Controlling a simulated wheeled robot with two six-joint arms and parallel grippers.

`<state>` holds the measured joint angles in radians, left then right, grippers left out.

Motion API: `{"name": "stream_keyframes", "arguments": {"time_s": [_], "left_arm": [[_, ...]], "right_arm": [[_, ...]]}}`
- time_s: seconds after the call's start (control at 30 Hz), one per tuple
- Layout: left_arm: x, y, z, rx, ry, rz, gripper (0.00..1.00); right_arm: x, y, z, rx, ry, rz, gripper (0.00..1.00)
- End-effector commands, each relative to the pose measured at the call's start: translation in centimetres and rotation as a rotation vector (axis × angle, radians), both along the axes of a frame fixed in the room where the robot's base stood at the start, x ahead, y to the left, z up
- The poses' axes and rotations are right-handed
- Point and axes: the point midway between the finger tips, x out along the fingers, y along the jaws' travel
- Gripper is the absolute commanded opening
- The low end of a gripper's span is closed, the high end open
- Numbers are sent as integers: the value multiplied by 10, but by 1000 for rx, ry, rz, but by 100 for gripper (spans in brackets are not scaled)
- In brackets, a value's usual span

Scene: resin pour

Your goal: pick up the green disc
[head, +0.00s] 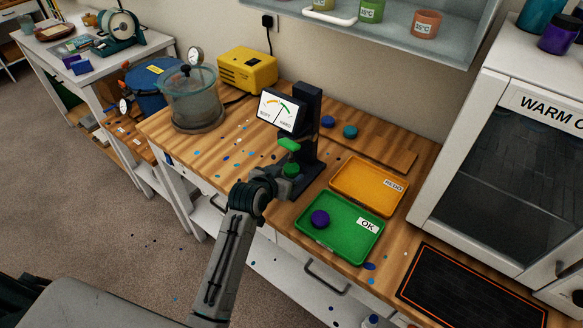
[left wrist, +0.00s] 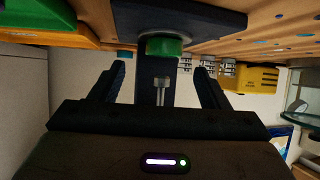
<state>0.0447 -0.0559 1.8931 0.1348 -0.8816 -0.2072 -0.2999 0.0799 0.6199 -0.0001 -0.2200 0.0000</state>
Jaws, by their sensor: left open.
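The green disc (head: 291,170) lies on the dark base of the upright gauge stand (head: 305,138), with a second green part (head: 289,144) above it on the stand. In the left wrist view, which is upside down, the green disc (left wrist: 165,47) sits on the dark base, facing a metal plunger (left wrist: 162,88). My left gripper (head: 272,186) is at the front of the stand. Its fingers (left wrist: 160,84) are apart with nothing between them, spread to either side of the disc's line and short of it. My right gripper is not in view.
A green OK tray (head: 340,245) holds a purple disc (head: 319,219). Behind it is an orange tray (head: 362,187). Blue (head: 327,121) and teal (head: 350,132) discs lie behind the stand. A dark mat (head: 470,290) and a white warming cabinet (head: 455,95) are at right.

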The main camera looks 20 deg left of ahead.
Motion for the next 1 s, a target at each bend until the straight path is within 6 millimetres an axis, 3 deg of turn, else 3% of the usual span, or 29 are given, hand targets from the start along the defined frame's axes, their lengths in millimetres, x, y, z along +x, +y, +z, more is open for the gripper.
{"name": "stream_keyframes", "arguments": {"time_s": [0.5, 0.8, 0.83, 1.0], "left_arm": [[44, -2, -24, 0, 1, 0, 69], [47, -2, -27, 0, 0, 0, 69], [47, -2, -27, 0, 0, 0, 67], [47, -2, -27, 0, 0, 0, 34]], "right_arm": [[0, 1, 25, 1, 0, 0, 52], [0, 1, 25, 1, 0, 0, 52], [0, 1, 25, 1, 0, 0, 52], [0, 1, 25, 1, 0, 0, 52]]}}
